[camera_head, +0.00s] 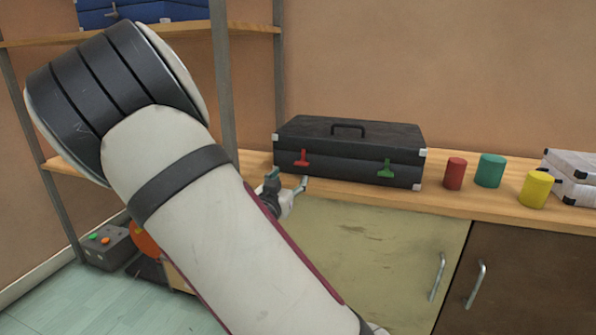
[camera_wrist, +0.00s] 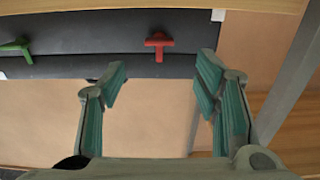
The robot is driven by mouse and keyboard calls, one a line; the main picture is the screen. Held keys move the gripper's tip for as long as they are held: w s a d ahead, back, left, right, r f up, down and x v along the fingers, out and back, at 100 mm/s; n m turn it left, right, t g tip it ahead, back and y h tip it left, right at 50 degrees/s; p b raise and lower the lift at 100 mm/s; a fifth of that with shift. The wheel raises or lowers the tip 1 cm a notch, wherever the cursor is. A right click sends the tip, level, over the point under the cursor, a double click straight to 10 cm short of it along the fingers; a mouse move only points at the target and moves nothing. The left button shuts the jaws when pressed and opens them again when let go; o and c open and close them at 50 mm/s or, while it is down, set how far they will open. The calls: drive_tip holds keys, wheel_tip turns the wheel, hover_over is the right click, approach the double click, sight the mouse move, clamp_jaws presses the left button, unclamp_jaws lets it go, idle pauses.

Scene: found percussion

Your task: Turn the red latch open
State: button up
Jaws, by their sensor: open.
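The red latch (camera_head: 302,159) is a small T shape on the front of a black case (camera_head: 388,134), near its left end. In the wrist view the red latch (camera_wrist: 159,43) shows with its bar across the top and its stem pointing down the picture. My gripper (camera_head: 288,179) is in front of the case's lower left part, short of the latch. In the wrist view my gripper (camera_wrist: 160,82) is open and empty. The latch appears ahead of the gap between the fingers, apart from both.
A green latch (camera_head: 386,168) is on the same case, further right. Red (camera_head: 455,173), teal (camera_head: 490,171) and yellow (camera_head: 536,190) cylinders stand right of the case on the wooden counter. A metal shelf post (camera_head: 224,75) rises left of the case. A white case (camera_head: 572,176) is far right.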

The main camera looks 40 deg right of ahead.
sight(301, 165)
drive_tip(key=b+x, duration=0.2)
drive_tip(key=x, duration=0.8)
drive_tip(key=shift+b, duration=0.4)
drive_tip(key=shift+d, duration=0.1)
drive_tip(key=c, duration=1.1)
drive_tip(key=shift+c, duration=0.2)
